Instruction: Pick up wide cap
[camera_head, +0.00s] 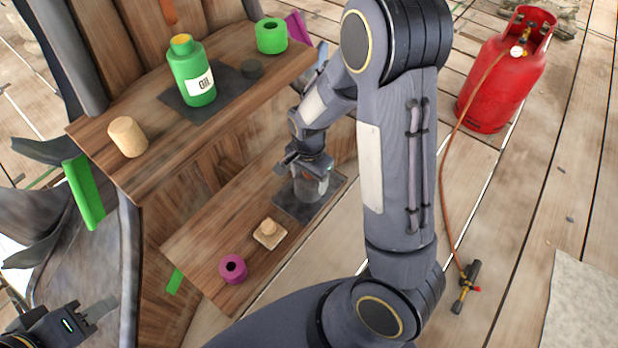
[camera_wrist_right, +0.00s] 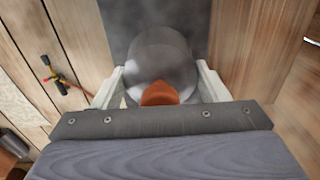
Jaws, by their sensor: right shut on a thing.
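My right gripper (camera_head: 308,178) is over the dark mat on the lower wooden step. It is shut on a grey rounded piece, which I take to be the wide cap (camera_head: 306,190). In the right wrist view the wide cap (camera_wrist_right: 165,60) is a smooth grey dome between the two pale fingers, with an orange-brown part at its near side. Its lower edge is hard to see, so I cannot tell whether it touches the mat. My left gripper (camera_head: 98,312) is at the lower left, partly cut off, away from the steps; its jaw opening is unclear.
The lower step holds a magenta ring (camera_head: 232,268) and a small wooden piece (camera_head: 269,234). A red gas tank (camera_head: 505,75) with a hose stands right.

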